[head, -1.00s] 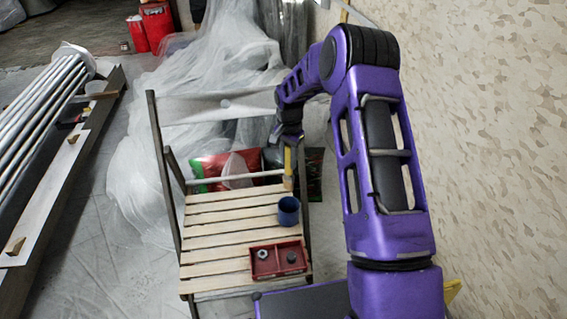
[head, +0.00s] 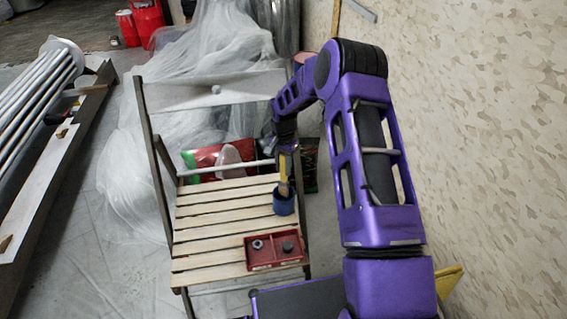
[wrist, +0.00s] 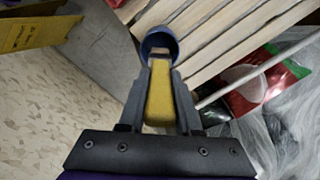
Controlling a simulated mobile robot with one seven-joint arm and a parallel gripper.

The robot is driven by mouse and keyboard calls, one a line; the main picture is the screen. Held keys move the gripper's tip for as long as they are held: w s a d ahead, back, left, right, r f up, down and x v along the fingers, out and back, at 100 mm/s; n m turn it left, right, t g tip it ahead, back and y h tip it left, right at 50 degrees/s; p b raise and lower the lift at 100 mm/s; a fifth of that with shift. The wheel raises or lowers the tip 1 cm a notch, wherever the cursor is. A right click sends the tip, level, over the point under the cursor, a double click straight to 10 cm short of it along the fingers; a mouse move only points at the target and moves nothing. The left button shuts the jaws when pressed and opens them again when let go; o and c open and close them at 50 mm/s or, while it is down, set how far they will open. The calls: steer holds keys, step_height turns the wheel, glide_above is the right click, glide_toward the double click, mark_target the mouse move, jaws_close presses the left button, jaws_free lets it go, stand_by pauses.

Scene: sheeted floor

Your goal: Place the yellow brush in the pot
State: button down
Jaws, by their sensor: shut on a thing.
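The yellow brush (head: 284,172) hangs upright from my gripper (head: 286,148), its bristle end at the mouth of the blue pot (head: 284,205). In the wrist view my gripper (wrist: 160,75) is shut on the yellow handle (wrist: 159,95), and the blue pot (wrist: 157,36) lies just beyond the fingertips. The brush's lower end overlaps the pot's opening; how deep it reaches inside is hard to tell. The pot stands on the slatted wooden chair seat (head: 215,222), near its right side.
A red tray (head: 262,262) with two small dark round parts sits on the seat in front of the pot. The chair backrest (head: 190,92) and a red-green bag (head: 215,158) are behind. Bare slats lie left of the pot. A patterned wall (head: 480,130) rises at right.

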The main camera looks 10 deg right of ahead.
mark_target(284, 181)
steer(key=shift+f+b, duration=1.25)
steer(key=shift+f, duration=1.9)
steer(key=c, duration=0.5)
jaws_free()
